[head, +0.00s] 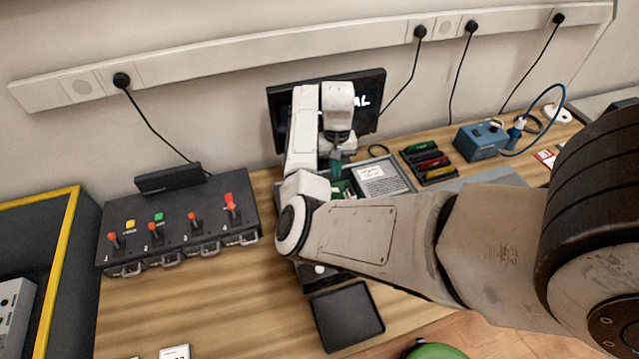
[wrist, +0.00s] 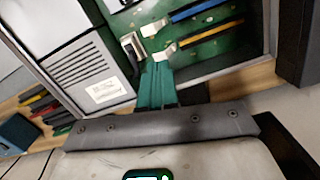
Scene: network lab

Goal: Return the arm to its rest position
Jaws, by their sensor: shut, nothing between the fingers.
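My arm reaches from the right edge of the head view over the wooden bench and bends back toward the monitor. My gripper (head: 336,160) points down over an open grey case with a green circuit board. In the wrist view my gripper (wrist: 158,62) shows teal fingers held together with nothing between them. The fingertips are close to white connectors (wrist: 158,28) on the green board (wrist: 115,50). I cannot tell whether they touch. Blue and yellow leads (wrist: 205,10) run from the connectors inside the case.
A black switch box (head: 180,220) with red levers stands at left. A monitor (head: 368,100) stands behind my gripper. A black tray (head: 347,315) lies in front. Coloured modules (head: 428,162) and a blue soldering unit (head: 480,140) sit to the right. Bare bench (head: 210,290) shows at front left.

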